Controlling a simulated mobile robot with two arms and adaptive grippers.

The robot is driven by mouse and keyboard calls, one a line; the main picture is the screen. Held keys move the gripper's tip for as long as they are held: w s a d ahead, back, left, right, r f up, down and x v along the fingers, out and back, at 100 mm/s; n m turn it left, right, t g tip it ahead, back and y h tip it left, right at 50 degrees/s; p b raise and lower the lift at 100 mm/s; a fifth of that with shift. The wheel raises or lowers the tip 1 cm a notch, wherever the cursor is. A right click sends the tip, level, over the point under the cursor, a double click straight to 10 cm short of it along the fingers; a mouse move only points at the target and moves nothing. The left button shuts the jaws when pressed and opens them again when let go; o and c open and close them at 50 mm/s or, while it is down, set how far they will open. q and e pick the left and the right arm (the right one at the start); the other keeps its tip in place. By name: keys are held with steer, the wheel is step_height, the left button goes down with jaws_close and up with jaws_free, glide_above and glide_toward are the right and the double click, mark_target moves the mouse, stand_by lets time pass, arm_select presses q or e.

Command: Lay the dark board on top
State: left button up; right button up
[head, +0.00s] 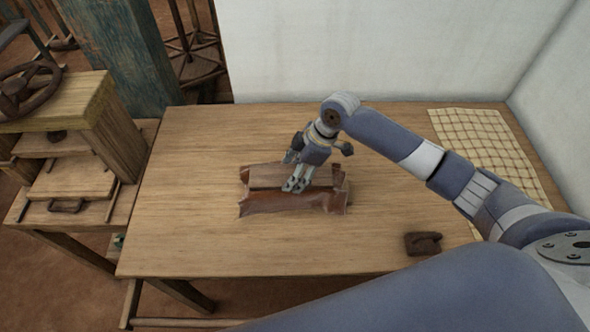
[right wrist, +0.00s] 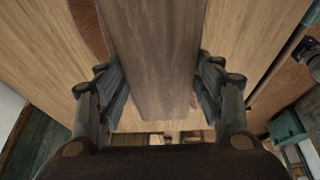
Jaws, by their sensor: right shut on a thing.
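The board (head: 265,177), brown with a flat wood-like face, lies level over a reddish-brown crumpled, shiny bundle (head: 300,203) in the middle of the table. My right gripper (head: 296,185) reaches down from above and is shut on the board near its middle. In the right wrist view the board (right wrist: 155,70) runs between the two fingers, and a sliver of the bundle (right wrist: 88,28) shows beside it. I cannot tell whether the board rests on the bundle or hangs just above it. My fingers hide part of the board. My left gripper is not in view.
The wooden table (head: 200,240) is clear around the bundle. A small dark brown block with a handle (head: 423,244) lies near the front right. A checked yellow cloth (head: 490,145) covers the back right.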

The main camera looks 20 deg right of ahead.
steer(key=shift+s+d+f, duration=0.1)
steer(key=shift+s+f, duration=0.1)
steer(key=shift+f, duration=0.3)
steer(key=o, duration=1.2)
steer(key=shift+o, duration=0.9)
steer(key=shift+f, duration=0.1)
steer(key=shift+w, duration=0.2)
steer(key=shift+r, duration=0.45)
steer(key=b+v, duration=0.1)
steer(key=v, duration=1.1)
steer(key=shift+r, duration=0.4)
